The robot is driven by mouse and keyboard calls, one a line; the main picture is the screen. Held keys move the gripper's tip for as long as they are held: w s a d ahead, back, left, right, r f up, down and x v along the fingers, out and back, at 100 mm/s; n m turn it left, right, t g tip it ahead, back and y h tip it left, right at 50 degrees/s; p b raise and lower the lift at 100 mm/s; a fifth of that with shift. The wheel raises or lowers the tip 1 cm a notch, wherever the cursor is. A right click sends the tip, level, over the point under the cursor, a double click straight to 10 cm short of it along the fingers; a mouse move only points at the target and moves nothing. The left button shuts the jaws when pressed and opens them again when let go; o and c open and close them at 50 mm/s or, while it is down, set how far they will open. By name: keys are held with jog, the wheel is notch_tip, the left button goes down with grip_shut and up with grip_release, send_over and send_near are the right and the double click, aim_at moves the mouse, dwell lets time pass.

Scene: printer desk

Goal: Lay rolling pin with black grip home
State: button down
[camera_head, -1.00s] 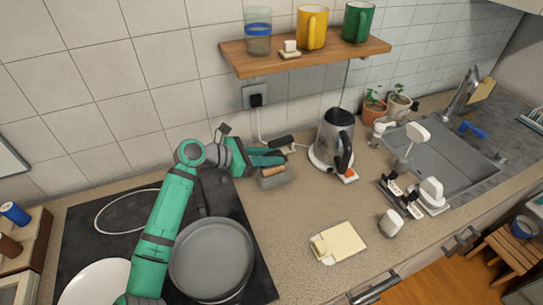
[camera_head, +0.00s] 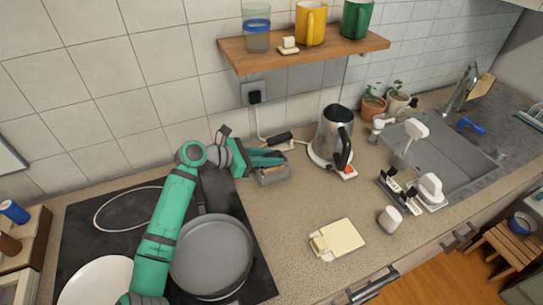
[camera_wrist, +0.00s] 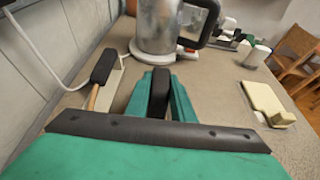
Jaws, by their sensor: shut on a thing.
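My gripper (camera_head: 284,159) is at the back of the counter, left of the kettle. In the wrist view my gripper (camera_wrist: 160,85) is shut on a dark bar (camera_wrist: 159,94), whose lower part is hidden. I cannot tell whether this bar is the rolling pin's grip. A second black grip (camera_wrist: 104,65) with a thin wooden shaft lies to the left of my fingers, apart from them, along a pale strip. It also shows behind my gripper in the head view (camera_head: 277,138). A grey piece (camera_head: 274,178) with some brown wood shows just below my fingers.
The kettle (camera_head: 335,132) stands close ahead of my fingers, with a cable by the wall. A butter-coloured block on a plate (camera_head: 342,237) lies front right. A pan (camera_head: 212,255) sits on the hob. The counter between gripper and block is clear.

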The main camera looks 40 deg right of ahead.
jog(key=c, duration=1.5)
grip_release()
jog(key=shift+f, duration=0.1)
jog(key=shift+o, duration=0.2)
jog(key=shift+a, duration=0.1)
jog(key=v, duration=1)
jog(key=shift+a, duration=0.35)
jog(key=shift+w, duration=0.1)
